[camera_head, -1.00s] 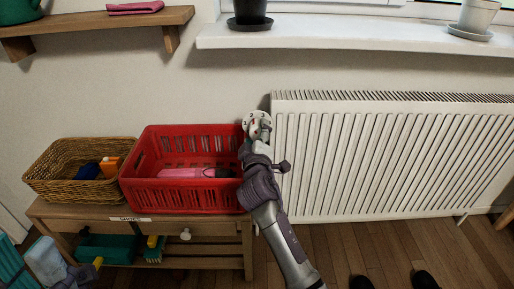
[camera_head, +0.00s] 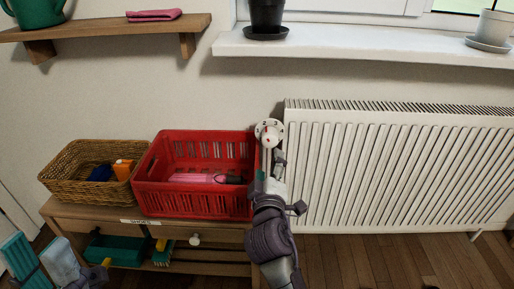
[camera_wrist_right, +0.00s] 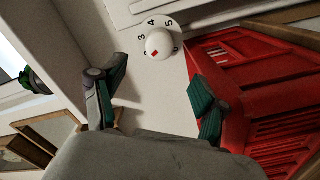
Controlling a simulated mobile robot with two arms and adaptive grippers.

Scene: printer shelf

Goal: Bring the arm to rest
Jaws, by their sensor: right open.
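My right gripper (camera_head: 270,172) is in front of the wall, between the red basket and the radiator. It is open and empty; its two green-padded fingers spread apart in the right wrist view (camera_wrist_right: 160,85). A white round radiator knob (camera_head: 269,131) with numbers around it and a red mark sits just beyond the fingertips. In the right wrist view the knob (camera_wrist_right: 160,43) appears clear of both fingers. My left gripper (camera_head: 42,264) is at the lower left corner, partly cut off, with teal and pale parts showing; its jaw state is unclear.
The red basket (camera_head: 200,205) holds a pink and black item and stands close left of my right gripper. A wicker basket (camera_head: 75,190) shares the wooden bench (camera_head: 175,230). The white radiator (camera_head: 400,165) is at right. A windowsill (camera_head: 360,48) and shelf (camera_head: 110,28) are above.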

